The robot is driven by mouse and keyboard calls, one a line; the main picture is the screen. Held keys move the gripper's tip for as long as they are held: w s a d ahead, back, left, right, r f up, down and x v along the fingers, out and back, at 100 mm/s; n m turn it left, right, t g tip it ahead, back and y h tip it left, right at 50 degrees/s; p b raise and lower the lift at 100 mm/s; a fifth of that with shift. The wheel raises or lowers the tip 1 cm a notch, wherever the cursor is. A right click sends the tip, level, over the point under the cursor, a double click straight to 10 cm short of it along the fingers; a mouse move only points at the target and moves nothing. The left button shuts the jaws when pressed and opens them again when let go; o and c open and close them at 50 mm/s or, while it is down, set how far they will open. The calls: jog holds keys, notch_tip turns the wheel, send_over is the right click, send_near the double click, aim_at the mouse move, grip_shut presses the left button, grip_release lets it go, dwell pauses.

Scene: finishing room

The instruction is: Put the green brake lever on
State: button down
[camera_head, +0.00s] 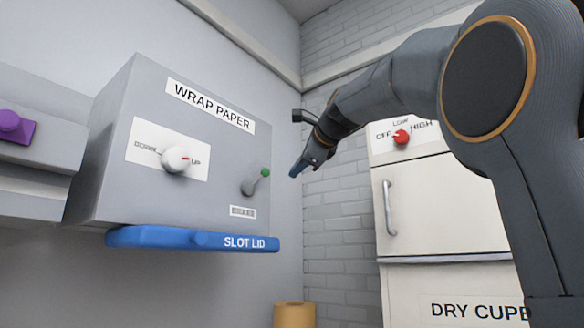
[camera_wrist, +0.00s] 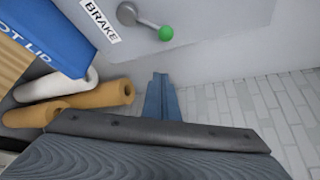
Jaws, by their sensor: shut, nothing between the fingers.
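The brake lever (camera_head: 254,184) is on the right part of the grey wrap paper box's front. It has a round grey hub, a short arm and a green ball knob. In the head view the arm points up and to the right. In the wrist view the lever (camera_wrist: 147,22) is at the top, with a BRAKE label (camera_wrist: 100,22) beside it. My gripper (camera_head: 297,172) is shut and empty, to the right of the green knob and apart from it. Its blue fingers (camera_wrist: 160,82) show below the knob in the wrist view.
The box (camera_head: 225,165) also carries a white DOWN/UP knob (camera_head: 177,159). A blue slot lid (camera_head: 190,239) juts out along its bottom edge. Paper rolls (camera_wrist: 95,97) lie below. A white dry cupboard (camera_head: 450,225) with a red knob (camera_head: 401,136) stands at right.

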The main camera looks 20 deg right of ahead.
aim_at(257, 180)
jog(key=p+x, duration=0.3)
jog(key=x, duration=0.5)
jog(key=a+r+p, duration=0.1)
jog(key=s+a+r+p, duration=0.1)
jog(key=a, duration=0.1)
jog(key=shift+s+a, duration=0.15)
jog(key=shift+s, duration=0.1)
